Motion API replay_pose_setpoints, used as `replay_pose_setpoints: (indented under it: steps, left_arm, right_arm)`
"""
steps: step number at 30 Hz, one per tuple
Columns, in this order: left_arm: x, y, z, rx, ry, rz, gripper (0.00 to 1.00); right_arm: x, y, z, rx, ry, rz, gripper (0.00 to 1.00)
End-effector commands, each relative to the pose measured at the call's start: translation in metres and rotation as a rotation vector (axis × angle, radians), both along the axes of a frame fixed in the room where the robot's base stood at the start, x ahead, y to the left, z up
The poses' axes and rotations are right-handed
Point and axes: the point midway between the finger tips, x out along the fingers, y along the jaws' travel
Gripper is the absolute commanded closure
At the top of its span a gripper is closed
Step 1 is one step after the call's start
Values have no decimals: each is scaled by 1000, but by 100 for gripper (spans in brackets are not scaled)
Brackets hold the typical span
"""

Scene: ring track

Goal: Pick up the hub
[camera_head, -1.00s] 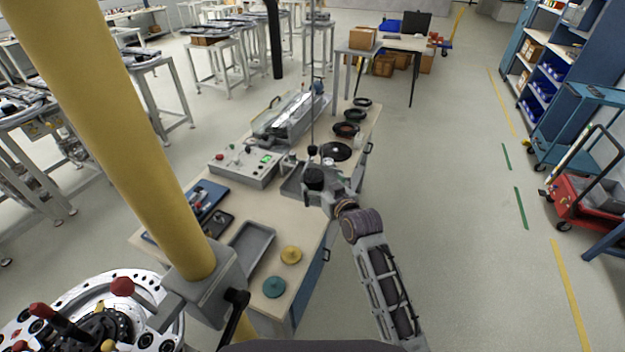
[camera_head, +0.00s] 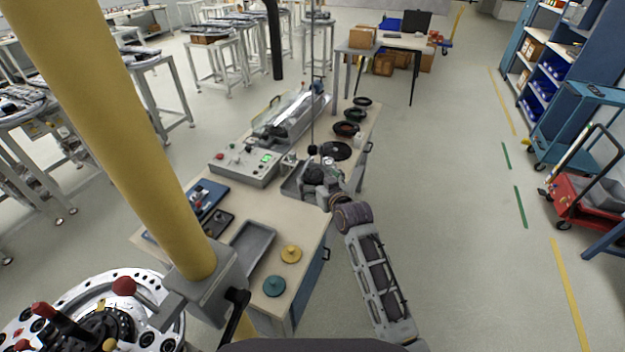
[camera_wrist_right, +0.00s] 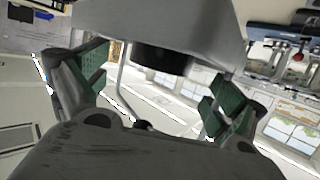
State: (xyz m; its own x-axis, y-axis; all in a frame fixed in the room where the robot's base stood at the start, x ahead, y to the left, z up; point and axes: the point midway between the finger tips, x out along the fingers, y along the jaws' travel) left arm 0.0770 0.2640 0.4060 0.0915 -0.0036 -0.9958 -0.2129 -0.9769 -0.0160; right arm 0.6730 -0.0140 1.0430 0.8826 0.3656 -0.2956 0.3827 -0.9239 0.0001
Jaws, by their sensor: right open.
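No hub can be clearly made out in the head view, where the gripper and arm cover part of the bench. My left gripper is not in view.
A control box (camera_head: 245,166) and several dark rings, one of them a black disc (camera_head: 335,150), stand on the bench. A yellow disc (camera_head: 291,254), a teal disc (camera_head: 274,286) and an empty grey tray (camera_head: 252,246) lie nearer. A yellow post (camera_head: 125,130) rises at left.

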Motion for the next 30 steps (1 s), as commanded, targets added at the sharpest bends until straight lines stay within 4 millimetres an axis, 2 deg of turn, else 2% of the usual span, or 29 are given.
replay_pose_setpoints:
  steps: [19, 30]
  left_arm:
    - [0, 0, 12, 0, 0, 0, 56]
    - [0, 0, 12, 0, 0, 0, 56]
  right_arm:
    - [38, 16, -9, 1, 0, 0, 4]
    - [44, 19, -12, 0, 0, 0, 4]
